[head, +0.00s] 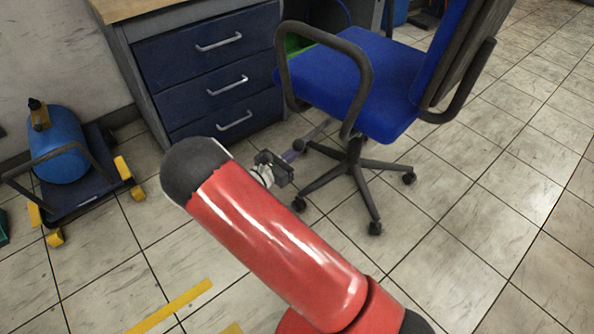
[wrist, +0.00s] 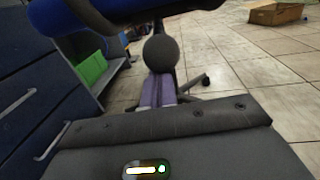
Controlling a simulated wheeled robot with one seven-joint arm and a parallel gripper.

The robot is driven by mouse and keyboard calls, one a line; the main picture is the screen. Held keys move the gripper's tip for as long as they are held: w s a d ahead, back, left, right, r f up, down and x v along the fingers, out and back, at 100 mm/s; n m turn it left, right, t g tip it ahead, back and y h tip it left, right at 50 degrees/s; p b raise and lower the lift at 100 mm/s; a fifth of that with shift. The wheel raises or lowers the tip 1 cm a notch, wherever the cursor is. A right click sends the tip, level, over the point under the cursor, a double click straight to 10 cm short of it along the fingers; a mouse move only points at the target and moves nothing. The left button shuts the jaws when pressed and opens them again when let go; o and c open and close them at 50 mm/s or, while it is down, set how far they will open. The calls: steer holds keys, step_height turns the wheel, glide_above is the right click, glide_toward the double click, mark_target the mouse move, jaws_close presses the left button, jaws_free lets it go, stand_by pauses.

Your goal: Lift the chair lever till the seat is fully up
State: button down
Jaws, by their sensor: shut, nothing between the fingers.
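The blue office chair (head: 376,75) stands on a dark star base beside the desk. Its lever ends in a dark round knob (head: 299,146) below the seat. In the wrist view the knob (wrist: 161,52) appears just beyond and above my purple fingertips. My gripper (head: 292,156) is shut and empty, below the seat and close to the knob. The closed fingers also show in the wrist view (wrist: 158,90). I cannot tell whether they touch the knob. The seat's underside (wrist: 90,12) is at the top of the wrist view.
A desk with dark blue drawers (head: 205,95) stands left of the chair. A blue tank on a wheeled cart (head: 90,205) is at the far left. A green bin (wrist: 92,68) lies behind the chair, and a cardboard box (wrist: 277,13) is farther off. The tiled floor at right is clear.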

steer(key=shift+f, duration=0.15)
steer(key=shift+f+b, duration=1.65)
steer(key=shift+f, duration=0.75)
steer(key=p+v, duration=0.1)
steer(key=v, duration=1.1)
